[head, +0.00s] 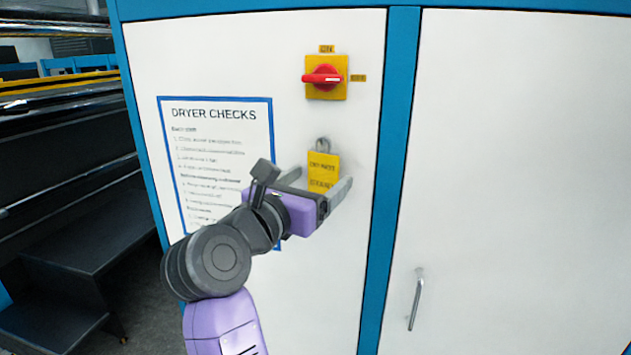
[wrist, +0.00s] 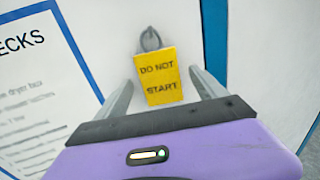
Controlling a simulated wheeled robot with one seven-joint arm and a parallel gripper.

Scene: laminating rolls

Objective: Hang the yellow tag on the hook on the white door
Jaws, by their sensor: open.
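The yellow tag (head: 323,168), lettered "DO NOT START" in the wrist view (wrist: 158,80), is upright against the white door (head: 230,60), below the red switch. A grey loop (wrist: 150,40) shows at its top edge. The hook cannot be told apart from this loop in either view. My gripper (head: 321,183) is open at the tag. In the wrist view its fingers stand one on each side of the tag, with a visible gap on both sides. The tag's lower edge is partly hidden by my gripper in the head view.
A red rotary switch (head: 323,77) on a yellow plate sits above the tag. A "DRYER CHECKS" sheet (head: 218,120) is to the left on the door. A blue frame post (head: 393,150) and a second white door with a handle (head: 416,300) are to the right.

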